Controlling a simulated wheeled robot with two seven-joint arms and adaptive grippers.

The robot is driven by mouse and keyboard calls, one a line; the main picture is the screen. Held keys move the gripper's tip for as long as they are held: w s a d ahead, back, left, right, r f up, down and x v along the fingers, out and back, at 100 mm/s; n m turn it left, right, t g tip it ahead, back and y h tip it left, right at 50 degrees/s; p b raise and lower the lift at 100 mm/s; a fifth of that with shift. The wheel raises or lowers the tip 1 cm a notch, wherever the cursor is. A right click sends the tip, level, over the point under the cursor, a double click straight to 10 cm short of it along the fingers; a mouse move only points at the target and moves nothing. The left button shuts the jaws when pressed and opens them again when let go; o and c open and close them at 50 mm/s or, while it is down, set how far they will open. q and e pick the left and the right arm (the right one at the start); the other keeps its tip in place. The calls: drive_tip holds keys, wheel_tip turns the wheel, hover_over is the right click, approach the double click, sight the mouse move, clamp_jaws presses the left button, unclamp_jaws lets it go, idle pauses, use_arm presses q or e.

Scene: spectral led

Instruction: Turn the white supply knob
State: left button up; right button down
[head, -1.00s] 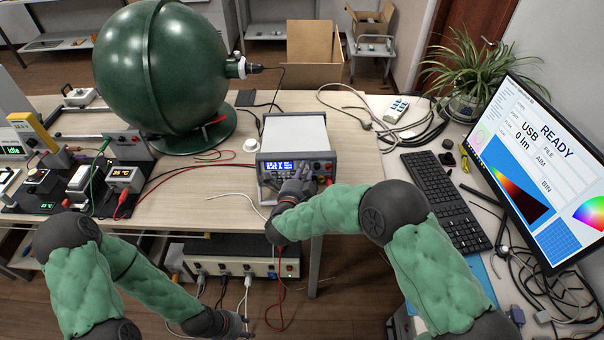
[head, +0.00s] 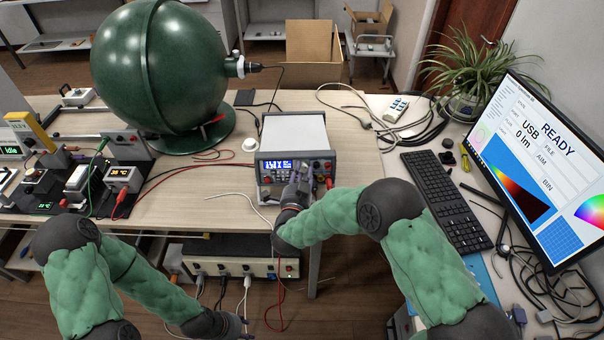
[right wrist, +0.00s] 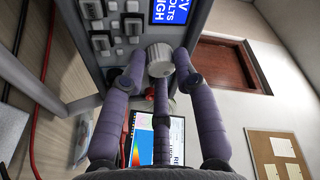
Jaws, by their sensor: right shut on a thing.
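In the head view my right gripper (head: 302,184) is at the lower right of the power supply's (head: 293,133) front and mostly hides the knob. The supply's blue screen (head: 276,166) is lit with white digits. My left gripper (head: 242,327) is low, in front of the bench, far from the knob; its jaw opening is unclear.
Red and black terminals sit right beside the gripper. A large green sphere (head: 160,66) stands at the left, with cables on the bench (head: 215,175). A keyboard (head: 445,200) and monitor (head: 545,160) are at the right. A multi-socket box (head: 240,262) is below.

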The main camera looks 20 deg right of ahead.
drive_tip(key=shift+w+d+r, duration=0.1)
drive_tip(key=shift+d+r, duration=0.1)
drive_tip(key=shift+r, duration=0.05)
drive_tip(key=c, duration=1)
unclamp_jaws()
drive_tip(key=shift+f, duration=0.1)
drive_tip(key=shift+a, duration=0.1)
drive_tip(key=shift+s+a, duration=0.15)
drive_tip(key=shift+s, duration=0.15)
drive_tip(key=v, duration=1.1)
drive_tip(key=shift+s+a, duration=0.1)
drive_tip(key=shift+s, duration=0.1)
